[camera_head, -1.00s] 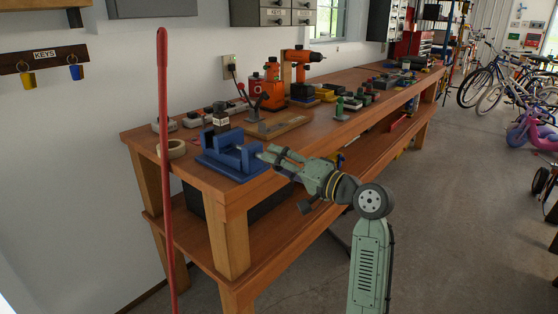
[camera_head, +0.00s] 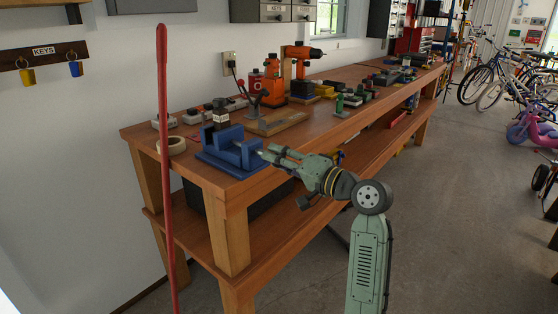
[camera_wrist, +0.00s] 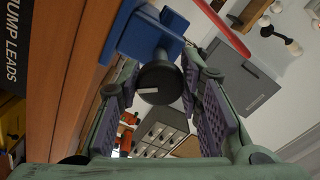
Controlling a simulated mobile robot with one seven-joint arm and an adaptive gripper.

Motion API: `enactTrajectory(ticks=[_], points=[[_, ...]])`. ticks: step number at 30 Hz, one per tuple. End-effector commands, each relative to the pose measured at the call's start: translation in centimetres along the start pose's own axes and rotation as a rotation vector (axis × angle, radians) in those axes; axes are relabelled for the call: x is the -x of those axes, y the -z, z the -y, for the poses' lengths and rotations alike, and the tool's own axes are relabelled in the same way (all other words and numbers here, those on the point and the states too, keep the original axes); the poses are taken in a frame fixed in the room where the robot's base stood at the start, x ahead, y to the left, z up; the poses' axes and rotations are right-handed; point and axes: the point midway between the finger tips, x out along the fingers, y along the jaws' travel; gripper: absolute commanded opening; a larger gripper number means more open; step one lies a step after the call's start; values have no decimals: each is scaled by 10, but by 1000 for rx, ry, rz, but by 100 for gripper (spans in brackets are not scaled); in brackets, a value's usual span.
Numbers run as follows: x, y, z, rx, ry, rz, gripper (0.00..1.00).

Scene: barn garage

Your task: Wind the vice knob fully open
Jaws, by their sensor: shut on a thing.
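The blue vice (camera_head: 228,152) stands on the near left end of the wooden workbench. Its round black knob (camera_wrist: 160,84) shows in the wrist view, on a shaft from the blue vice body (camera_wrist: 150,36), with a pale mark on its face. My gripper (camera_head: 266,154) reaches in from the right, level with the vice's front end. In the wrist view my gripper (camera_wrist: 163,85) has one finger on each side of the knob and is shut on it. In the head view the fingers hide the knob.
The workbench (camera_head: 290,145) carries a tape roll (camera_head: 172,146) left of the vice and an orange drill (camera_head: 300,54) farther back. A red pole (camera_head: 164,180) stands before its left end. The floor (camera_head: 445,210) to the right is open, with bicycles beyond.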

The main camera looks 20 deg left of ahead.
Motion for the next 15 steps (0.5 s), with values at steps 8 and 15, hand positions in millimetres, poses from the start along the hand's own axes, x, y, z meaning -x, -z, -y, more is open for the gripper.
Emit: enactTrajectory(ticks=[8,15], points=[[0,-1,-1,24,1,0,5],[0,-2,-3,142,1,1,5]])
